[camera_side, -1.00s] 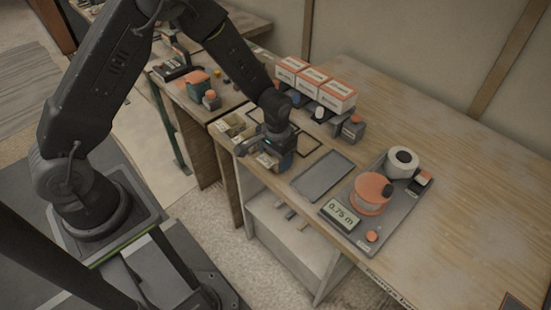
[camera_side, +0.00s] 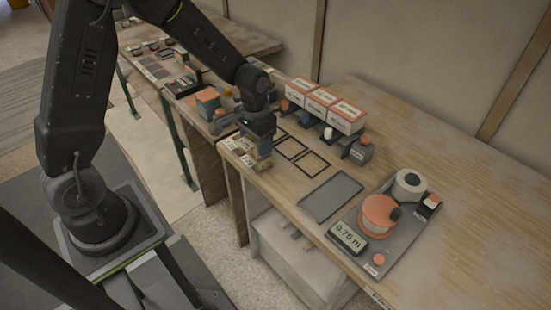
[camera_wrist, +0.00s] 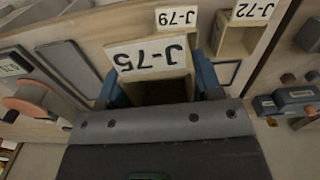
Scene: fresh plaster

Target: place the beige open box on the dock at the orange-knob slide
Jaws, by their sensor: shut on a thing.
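My gripper (camera_wrist: 157,90) is shut on the beige open box (camera_wrist: 151,58) labelled J-75. Its blue fingers lie along the box's two sides, and the label reads upside down in the wrist view. In the side view my gripper (camera_side: 258,155) is over the bench's near edge, beside the other beige boxes, and mostly hides the held box. Black square outlines (camera_side: 291,147) lie on the bench to its right. A grey block with an orange knob (camera_side: 361,150) stands behind them; another orange-knob unit (camera_side: 222,118) is to the left. I cannot tell which is the named slide.
Other beige boxes, J-79 (camera_wrist: 176,17) and J-72 (camera_wrist: 240,32), stand close by. A flat grey tray (camera_side: 330,195) and a spool unit (camera_side: 380,217) lie to the right. White-and-orange cartons (camera_side: 325,105) line the back.

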